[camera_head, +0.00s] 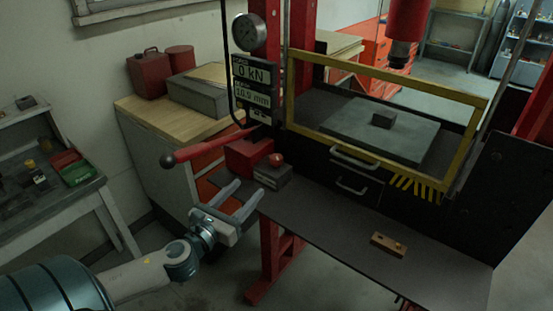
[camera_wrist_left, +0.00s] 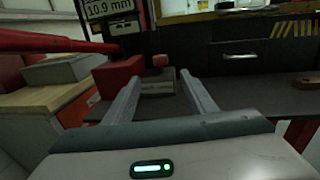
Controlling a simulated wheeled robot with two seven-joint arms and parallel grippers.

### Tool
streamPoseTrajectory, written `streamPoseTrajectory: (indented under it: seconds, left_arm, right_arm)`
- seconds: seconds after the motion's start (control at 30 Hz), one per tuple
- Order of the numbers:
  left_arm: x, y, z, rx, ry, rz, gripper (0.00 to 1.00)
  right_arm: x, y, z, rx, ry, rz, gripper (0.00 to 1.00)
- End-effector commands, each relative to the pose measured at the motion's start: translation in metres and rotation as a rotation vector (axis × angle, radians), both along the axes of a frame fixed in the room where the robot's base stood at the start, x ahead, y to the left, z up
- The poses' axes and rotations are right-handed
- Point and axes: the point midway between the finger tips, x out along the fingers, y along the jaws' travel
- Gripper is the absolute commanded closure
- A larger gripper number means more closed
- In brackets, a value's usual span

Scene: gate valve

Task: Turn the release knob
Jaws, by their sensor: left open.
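The release knob (camera_head: 276,160) is a small round red knob on top of a grey block (camera_head: 272,177), beside a red pump body (camera_head: 246,156). In the left wrist view the release knob (camera_wrist_left: 160,60) shows just beyond and above the fingertips, roughly centred between them. My left gripper (camera_head: 247,188) is open and empty, its two fingers pointing at the grey block. It is in front of the knob and apart from it. In the left wrist view the gripper (camera_wrist_left: 162,78) frames the block between its spread fingers. My right gripper is not in view.
A red pump lever (camera_head: 208,149) reaches left from the pump body, close above my left gripper. The press has a yellow guard frame (camera_head: 390,78) and a display (camera_head: 252,82) reading 0 kN. A wooden block (camera_head: 388,244) lies on the dark bench, otherwise clear in front.

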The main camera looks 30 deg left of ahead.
Motion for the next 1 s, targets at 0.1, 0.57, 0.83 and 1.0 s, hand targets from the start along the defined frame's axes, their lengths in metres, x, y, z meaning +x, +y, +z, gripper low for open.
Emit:
streamPoseTrajectory:
  seconds: [0.1,0.57,0.83,1.0]
  left_arm:
    - [0.001,-0.001,0.001,0.019,-0.003,-0.006,0.49]
    - [0.007,0.0,0.002,0.012,-0.002,-0.003,0.49]
    - [0.031,0.002,0.004,0.011,-0.003,-0.002,0.49]
    - [0.053,0.003,0.004,0.01,-0.003,-0.002,0.49]
  right_arm:
    - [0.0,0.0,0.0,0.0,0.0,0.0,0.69]
    - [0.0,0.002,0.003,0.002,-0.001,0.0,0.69]
    - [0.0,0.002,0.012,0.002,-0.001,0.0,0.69]
    - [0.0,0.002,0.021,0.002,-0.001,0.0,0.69]
